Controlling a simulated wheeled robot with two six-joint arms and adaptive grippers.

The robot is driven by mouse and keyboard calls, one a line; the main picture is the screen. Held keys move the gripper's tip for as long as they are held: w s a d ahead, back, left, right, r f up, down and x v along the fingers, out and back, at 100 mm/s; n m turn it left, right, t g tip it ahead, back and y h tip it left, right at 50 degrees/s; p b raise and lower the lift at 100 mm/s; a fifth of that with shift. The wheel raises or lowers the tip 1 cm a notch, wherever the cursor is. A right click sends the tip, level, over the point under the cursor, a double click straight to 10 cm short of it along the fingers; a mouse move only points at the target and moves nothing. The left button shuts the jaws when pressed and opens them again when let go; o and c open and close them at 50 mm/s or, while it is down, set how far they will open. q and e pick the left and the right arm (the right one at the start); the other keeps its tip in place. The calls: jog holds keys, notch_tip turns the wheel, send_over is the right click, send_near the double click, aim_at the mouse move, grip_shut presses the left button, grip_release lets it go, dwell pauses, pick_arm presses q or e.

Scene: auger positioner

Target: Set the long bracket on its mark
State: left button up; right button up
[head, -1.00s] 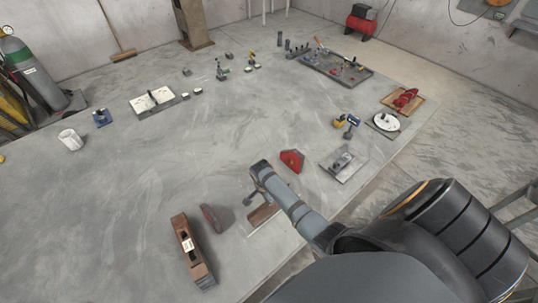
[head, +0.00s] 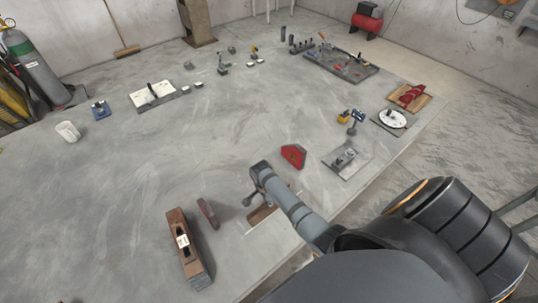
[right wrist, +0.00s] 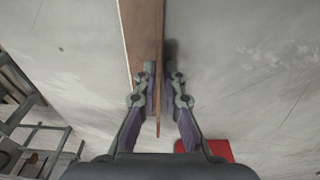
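The long bracket (head: 262,213) is a long brown piece near the table's front edge, below my right gripper (head: 254,197). A white line, perhaps the edge of its mark (head: 275,212), runs close along its right side. In the right wrist view the bracket (right wrist: 141,35) runs away from me, with a thin upright edge between the fingers of the right gripper (right wrist: 160,78). The fingers are close together on this edge, though a small gap seems to show on the right. Whether the bracket touches the table is unclear. My left gripper is out of view.
The table's middle is mostly clear.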

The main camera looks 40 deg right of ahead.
jog(key=shift+o, duration=1.4)
jog(key=shift+d, duration=0.1)
notch_tip(320, 180, up, 12)
jog(key=a, duration=0.1)
jog(key=shift+a, duration=0.25)
jog(key=shift+r, duration=0.1)
